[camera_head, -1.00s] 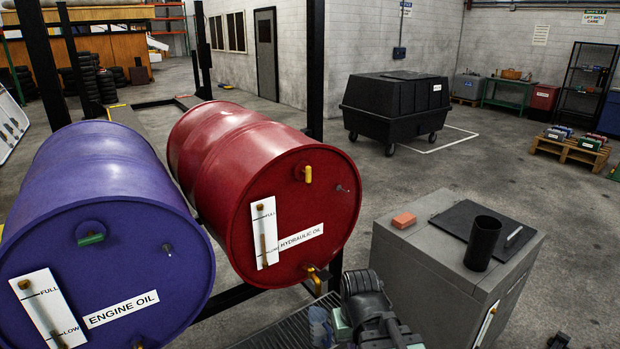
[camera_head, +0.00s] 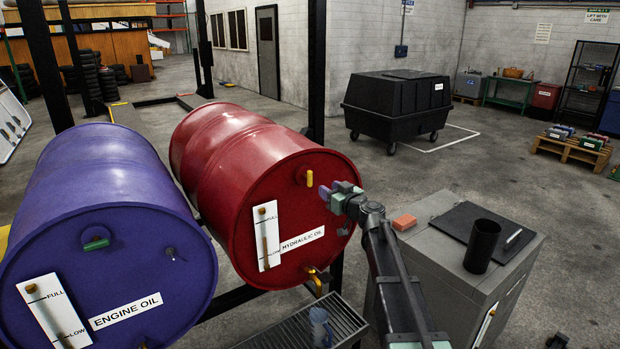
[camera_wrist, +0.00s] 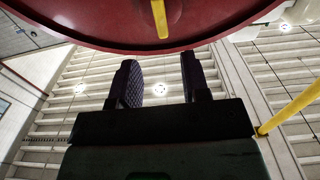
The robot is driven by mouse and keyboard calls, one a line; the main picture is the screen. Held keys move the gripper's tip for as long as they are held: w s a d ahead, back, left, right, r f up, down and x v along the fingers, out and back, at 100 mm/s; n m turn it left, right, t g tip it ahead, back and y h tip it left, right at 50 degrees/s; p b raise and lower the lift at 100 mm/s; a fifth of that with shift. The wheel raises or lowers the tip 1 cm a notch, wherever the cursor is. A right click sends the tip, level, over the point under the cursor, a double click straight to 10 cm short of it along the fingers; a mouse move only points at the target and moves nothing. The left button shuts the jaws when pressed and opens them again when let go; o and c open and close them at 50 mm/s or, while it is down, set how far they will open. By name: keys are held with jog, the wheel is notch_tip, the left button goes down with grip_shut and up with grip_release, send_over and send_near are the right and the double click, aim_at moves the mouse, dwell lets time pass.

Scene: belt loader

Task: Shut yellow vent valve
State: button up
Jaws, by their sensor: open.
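The yellow vent valve (camera_head: 309,178) is a small handle hanging vertically near the top of the red hydraulic oil drum's (camera_head: 290,215) front face. In the wrist view the yellow handle (camera_wrist: 159,18) shows at the top, against the dark red drum. My gripper (camera_head: 332,190) is just right of the valve in the head view, its purple-tipped fingers pointing toward the drum face. In the wrist view my gripper (camera_wrist: 158,75) has its two fingers apart with nothing between them. The handle lies beyond the fingertips, roughly in line with the gap, not touching them.
A blue engine oil drum (camera_head: 100,240) with a green-handled valve (camera_head: 96,244) lies at left. A yellow tap (camera_head: 316,275) sits low on the red drum, above a grated tray (camera_head: 300,328). A grey cabinet (camera_head: 430,260) with an orange block and black cup stands at right.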

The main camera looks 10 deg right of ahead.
aim_at(311, 178)
jog(key=x, duration=1)
jog(key=shift+w+a, duration=0.2)
jog(key=shift+w, duration=0.15)
jog(key=shift+c, duration=0.3)
grip_shut()
